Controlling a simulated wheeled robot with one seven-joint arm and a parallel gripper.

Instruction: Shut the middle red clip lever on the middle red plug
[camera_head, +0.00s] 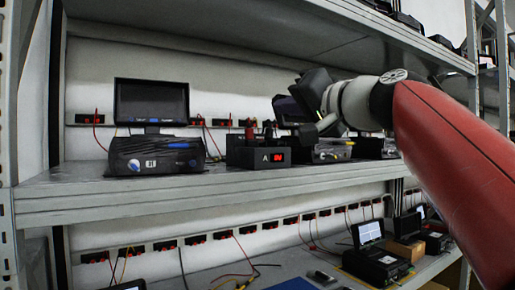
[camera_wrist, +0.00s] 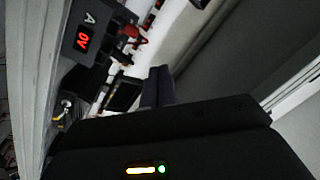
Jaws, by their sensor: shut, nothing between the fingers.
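A black box marked A with a red display (camera_head: 258,153) stands on the upper shelf, and it also shows in the wrist view (camera_wrist: 92,18). A small red plug (camera_head: 250,128) and dark parts stand up from its top. In the wrist view red parts (camera_wrist: 130,31) show beside the box. I cannot tell which is the middle red plug or its clip lever, nor how the lever stands. My gripper (camera_wrist: 158,86) is shut and empty. In the head view it is held above the shelf, to the right of the box, and its fingertips are hard to make out.
A device with a dark screen (camera_head: 152,103) stands left of the box. More devices (camera_head: 325,151) stand right of it, partly behind my arm. Red sockets (camera_head: 84,119) and wires line the back wall. The shelf's front edge (camera_head: 200,184) is clear. A lower shelf holds more equipment (camera_head: 378,262).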

